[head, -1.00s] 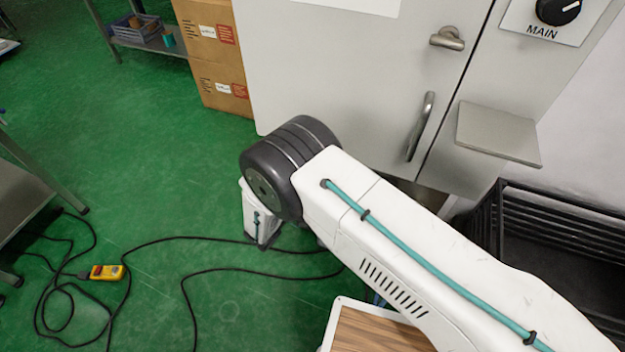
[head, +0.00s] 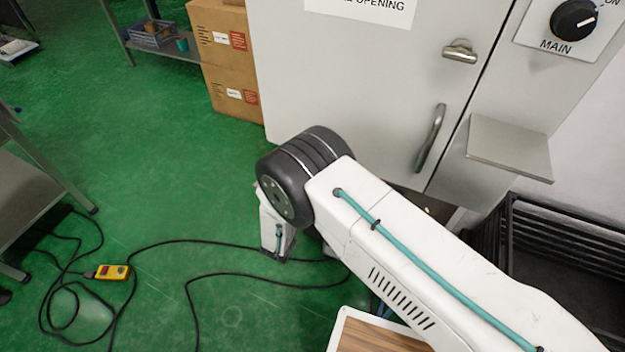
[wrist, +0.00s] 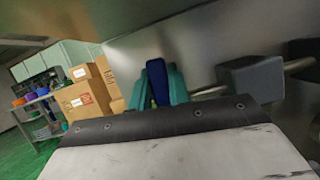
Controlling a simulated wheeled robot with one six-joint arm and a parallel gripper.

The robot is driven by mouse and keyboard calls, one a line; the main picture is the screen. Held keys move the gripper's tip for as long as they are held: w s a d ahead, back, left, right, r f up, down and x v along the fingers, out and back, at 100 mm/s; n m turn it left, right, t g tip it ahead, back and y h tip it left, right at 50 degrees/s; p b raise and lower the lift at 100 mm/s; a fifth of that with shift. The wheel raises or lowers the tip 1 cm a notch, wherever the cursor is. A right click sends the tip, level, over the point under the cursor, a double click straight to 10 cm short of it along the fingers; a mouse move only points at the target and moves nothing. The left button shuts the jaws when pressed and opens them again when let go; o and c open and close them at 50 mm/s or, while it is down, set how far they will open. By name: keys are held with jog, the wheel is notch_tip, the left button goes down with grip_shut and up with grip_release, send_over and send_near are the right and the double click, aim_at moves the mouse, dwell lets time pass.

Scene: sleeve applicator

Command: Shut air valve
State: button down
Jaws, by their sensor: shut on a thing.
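In the wrist view the teal fingers of my gripper (wrist: 160,82) are shut on a narrow dark blue piece (wrist: 158,80), which looks like the air valve's lever. It stands upright between the fingers. A thin metal pipe (wrist: 210,91) runs from behind the fingers to a dark grey block (wrist: 251,77) on the right. The valve body is hidden behind the fingers and my wrist. In the head view my arm hides the gripper and the valve.
A grey cabinet (head: 350,75) with a long handle (head: 430,138) stands behind my arm. A small shelf (head: 510,145) juts out below the MAIN knob (head: 573,20). Cardboard boxes (head: 222,85) stand at its left. Black cables and a yellow device (head: 112,272) lie on open green floor.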

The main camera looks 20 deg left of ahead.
jog(key=shift+a+n+y, duration=0.2)
jog(key=shift+n+y, duration=0.2)
jog(key=shift+n, duration=0.5)
jog(key=shift+a, duration=0.1)
jog(key=c, duration=1.3)
grip_release()
jog(key=v, duration=0.7)
jog(key=shift+s+f, duration=0.25)
jog(key=shift+s, duration=0.1)
